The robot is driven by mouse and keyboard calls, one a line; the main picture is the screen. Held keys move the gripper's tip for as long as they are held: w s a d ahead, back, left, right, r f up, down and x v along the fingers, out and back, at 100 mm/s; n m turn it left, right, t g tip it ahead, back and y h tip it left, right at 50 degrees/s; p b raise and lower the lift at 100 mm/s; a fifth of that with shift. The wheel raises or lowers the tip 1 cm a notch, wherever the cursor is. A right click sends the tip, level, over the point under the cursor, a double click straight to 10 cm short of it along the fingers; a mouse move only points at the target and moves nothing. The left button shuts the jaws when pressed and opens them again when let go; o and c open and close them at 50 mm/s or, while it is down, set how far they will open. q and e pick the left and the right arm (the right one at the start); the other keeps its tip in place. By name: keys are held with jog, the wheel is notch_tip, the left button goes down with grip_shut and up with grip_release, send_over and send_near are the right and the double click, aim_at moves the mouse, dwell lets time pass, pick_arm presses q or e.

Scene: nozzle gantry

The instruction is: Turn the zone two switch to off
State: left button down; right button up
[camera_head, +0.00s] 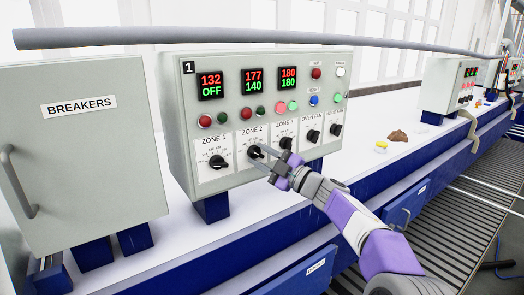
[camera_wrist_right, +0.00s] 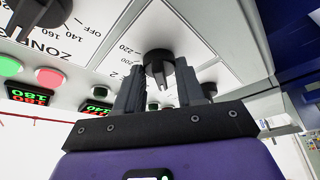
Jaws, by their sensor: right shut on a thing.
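The zone two switch (camera_head: 253,151) is a black rotary knob on the grey control panel (camera_head: 180,130), under a display reading 177 in red over 140 in green. My right gripper (camera_head: 259,157) reaches it from the lower right, with its fingers at the knob. In the right wrist view, which is upside down, the knob (camera_wrist_right: 160,66) sits between the two fingertips of the right gripper (camera_wrist_right: 163,88), and they are shut on it. The knob's exact pointer setting is partly hidden by the fingers. My left gripper is not in view.
The zone 1 knob (camera_head: 218,161) is to the left; the zone 3 knob (camera_head: 286,143) is close to my right gripper. A grey breakers cabinet (camera_head: 80,160) stands at the left. A long grey pipe (camera_head: 200,36) crosses above the panel.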

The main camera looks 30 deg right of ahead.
jog(key=shift+r+n+g+p, duration=0.1)
jog(key=shift+n+g+p, duration=0.45)
jog(key=shift+n, duration=0.6)
jog(key=shift+r+n+g+p, duration=0.1)
jog(key=shift+n+g+p, duration=0.25)
jog(key=shift+n+p, duration=0.6)
jog(key=shift+n, duration=0.3)
jog(key=o, duration=1)
jog(key=b+v, duration=0.2)
jog(key=v, duration=0.5)
jog(key=shift+s+d+y, duration=0.2)
jog(key=shift+d+y, duration=0.05)
jog(key=shift+y, duration=0.05)
jog(key=shift+f, duration=0.15)
